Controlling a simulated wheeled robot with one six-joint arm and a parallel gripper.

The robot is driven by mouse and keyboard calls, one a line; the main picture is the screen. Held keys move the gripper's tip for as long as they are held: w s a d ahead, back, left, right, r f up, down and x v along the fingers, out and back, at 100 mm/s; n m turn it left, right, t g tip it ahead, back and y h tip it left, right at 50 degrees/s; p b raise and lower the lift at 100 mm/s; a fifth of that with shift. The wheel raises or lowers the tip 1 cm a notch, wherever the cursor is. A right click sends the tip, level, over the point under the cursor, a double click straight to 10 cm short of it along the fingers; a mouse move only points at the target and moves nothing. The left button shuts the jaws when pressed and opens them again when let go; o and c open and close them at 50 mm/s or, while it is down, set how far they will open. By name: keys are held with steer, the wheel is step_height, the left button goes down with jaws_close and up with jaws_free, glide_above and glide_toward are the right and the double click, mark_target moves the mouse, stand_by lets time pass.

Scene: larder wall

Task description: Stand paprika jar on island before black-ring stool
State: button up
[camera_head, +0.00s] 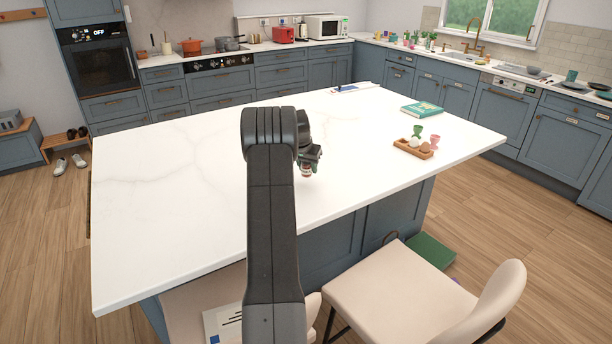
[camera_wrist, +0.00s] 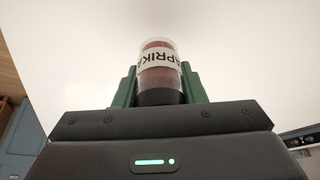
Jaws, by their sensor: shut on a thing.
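The paprika jar (camera_wrist: 160,70) has a clear body with dark red contents and a white label, which reads upside down in the wrist view. My gripper (camera_wrist: 158,88) has its green fingers on both sides of the jar and is shut on it. In the head view the jar (camera_head: 307,171) shows below my gripper (camera_head: 310,156), over the white island top (camera_head: 180,190). I cannot tell whether it touches the top. A cream stool (camera_head: 375,290) stands at the island's near side. Another cream seat (camera_head: 185,300) is partly hidden by my arm. No black ring is clearly visible on either.
A blue-and-white item (camera_head: 352,88) lies at the far edge. A white printed item (camera_head: 224,323) rests on the left seat. The island's left and middle are clear.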

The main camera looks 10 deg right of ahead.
mark_target(307, 175)
steer(key=shift+f+p, duration=0.35)
steer(key=shift+f, duration=1.5)
steer(key=shift+f, duration=0.25)
steer(key=o, duration=1)
steer(key=shift+r, duration=0.1)
steer(key=shift+r, duration=0.2)
steer(key=b+v, duration=0.2)
steer(key=v, duration=1)
